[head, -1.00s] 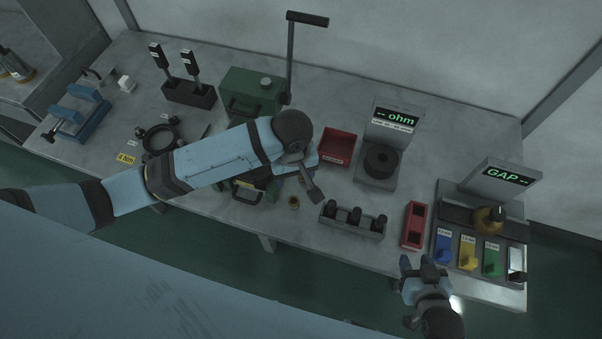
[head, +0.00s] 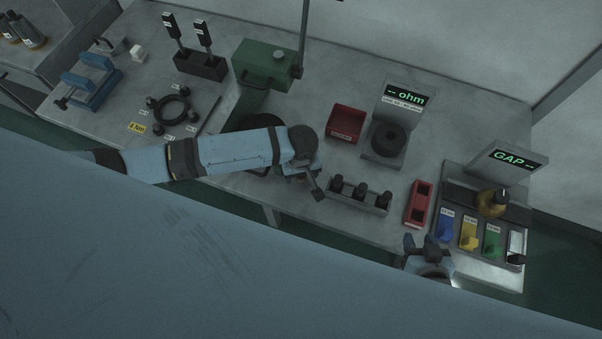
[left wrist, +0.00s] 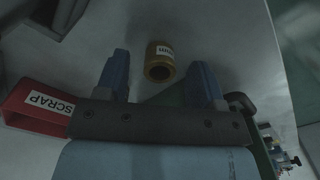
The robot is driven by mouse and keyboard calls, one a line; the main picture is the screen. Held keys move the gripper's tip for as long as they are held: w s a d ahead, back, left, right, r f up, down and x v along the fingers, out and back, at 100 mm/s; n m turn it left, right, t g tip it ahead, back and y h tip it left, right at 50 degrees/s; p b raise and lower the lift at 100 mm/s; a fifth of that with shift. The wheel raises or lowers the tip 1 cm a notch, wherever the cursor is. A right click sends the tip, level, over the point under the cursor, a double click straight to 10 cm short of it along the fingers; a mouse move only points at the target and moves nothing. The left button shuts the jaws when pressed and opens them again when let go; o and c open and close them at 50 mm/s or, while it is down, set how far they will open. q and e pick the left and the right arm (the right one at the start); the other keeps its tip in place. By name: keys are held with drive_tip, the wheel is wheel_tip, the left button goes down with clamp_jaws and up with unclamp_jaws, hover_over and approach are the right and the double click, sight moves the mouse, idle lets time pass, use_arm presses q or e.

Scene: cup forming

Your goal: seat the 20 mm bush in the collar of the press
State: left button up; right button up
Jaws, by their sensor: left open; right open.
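The brass bush (left wrist: 159,66) with a white label stands between and just beyond the fingers of my left gripper in the left wrist view. Its label is too small to read surely, and whether the fingers touch it I cannot tell. My left gripper (head: 314,188) is open and low over the bench; in the head view it hides the bush. The green press (head: 265,66) with its tall lever stands behind my left arm. The arm covers part of the press's base, and I cannot make out the collar. My right gripper (head: 428,243) is open and empty at the bench's front edge.
A red scrap bin (head: 346,122) lies behind the left gripper. A rack with several black plugs (head: 358,196) stands close to its right. A red block (head: 419,203), an ohm meter (head: 403,97) and a gap gauge (head: 514,158) are further right.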

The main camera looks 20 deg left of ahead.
use_arm(q)
drive_tip(key=shift+f, duration=0.35)
drive_tip(key=c, duration=1)
